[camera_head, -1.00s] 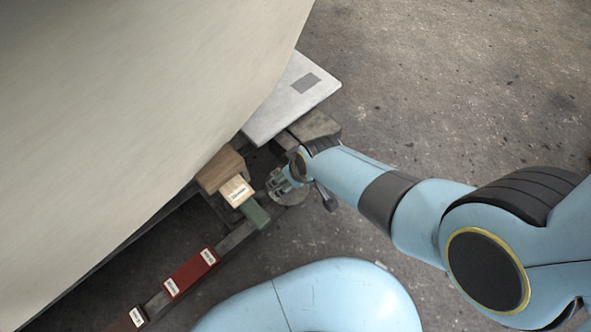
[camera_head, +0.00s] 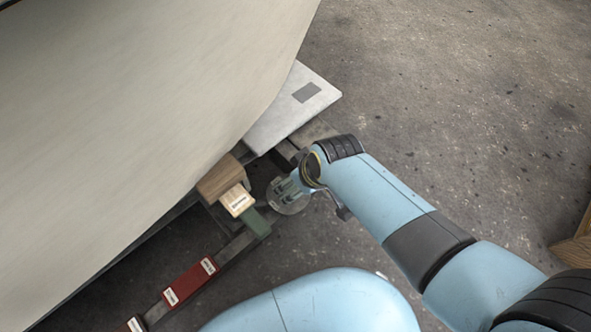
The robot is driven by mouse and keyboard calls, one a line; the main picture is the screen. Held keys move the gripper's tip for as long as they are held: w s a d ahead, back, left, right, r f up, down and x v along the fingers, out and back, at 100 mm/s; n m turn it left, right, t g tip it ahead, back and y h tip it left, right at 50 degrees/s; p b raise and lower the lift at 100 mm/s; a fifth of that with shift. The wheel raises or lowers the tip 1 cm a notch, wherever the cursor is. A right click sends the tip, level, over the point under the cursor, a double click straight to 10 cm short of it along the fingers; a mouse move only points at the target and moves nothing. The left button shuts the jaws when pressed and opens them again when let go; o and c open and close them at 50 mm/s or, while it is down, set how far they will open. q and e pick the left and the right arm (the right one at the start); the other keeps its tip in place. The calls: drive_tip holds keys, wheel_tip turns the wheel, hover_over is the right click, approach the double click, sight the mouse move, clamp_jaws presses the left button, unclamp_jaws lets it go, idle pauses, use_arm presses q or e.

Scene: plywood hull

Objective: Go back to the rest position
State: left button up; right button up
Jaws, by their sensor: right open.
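My right gripper (camera_head: 288,190) is small in the view, at the end of the blue arm that comes in from the lower right. It is open, with nothing seen between its fingers. It is over a round grey disc, to the right of a pale wooden block with a label (camera_head: 237,200) and a green block (camera_head: 255,221). A gap shows between the gripper and these blocks. My left gripper is not in this view.
The large pale hull (camera_head: 130,110) fills the upper left. A light grey plate (camera_head: 293,112) juts out beside it. Red labelled blocks (camera_head: 190,283) lie along a rail at lower left. A wooden object (camera_head: 573,252) shows at the right edge. The concrete floor at upper right is clear.

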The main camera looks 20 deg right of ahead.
drive_tip(key=shift+s+a, duration=0.1)
drive_tip(key=shift+a, duration=0.05)
drive_tip(key=s+d+f+g, duration=0.1)
drive_tip(key=s+d+f, duration=0.25)
drive_tip(key=s, duration=0.45)
drive_tip(key=s+d+r+m+g+h, duration=0.25)
drive_tip(key=s+d+r, duration=0.55)
drive_tip(key=s+d, duration=0.6)
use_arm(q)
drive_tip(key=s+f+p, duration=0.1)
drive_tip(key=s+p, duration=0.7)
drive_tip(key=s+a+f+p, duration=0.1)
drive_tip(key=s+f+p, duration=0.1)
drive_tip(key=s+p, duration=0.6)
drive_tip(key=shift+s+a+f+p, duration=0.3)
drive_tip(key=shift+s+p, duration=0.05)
use_arm(e)
drive_tip(key=s+f+m, duration=0.1)
drive_tip(key=s+f, duration=0.2)
drive_tip(key=s, duration=1.4)
drive_tip(key=shift+f, duration=0.1)
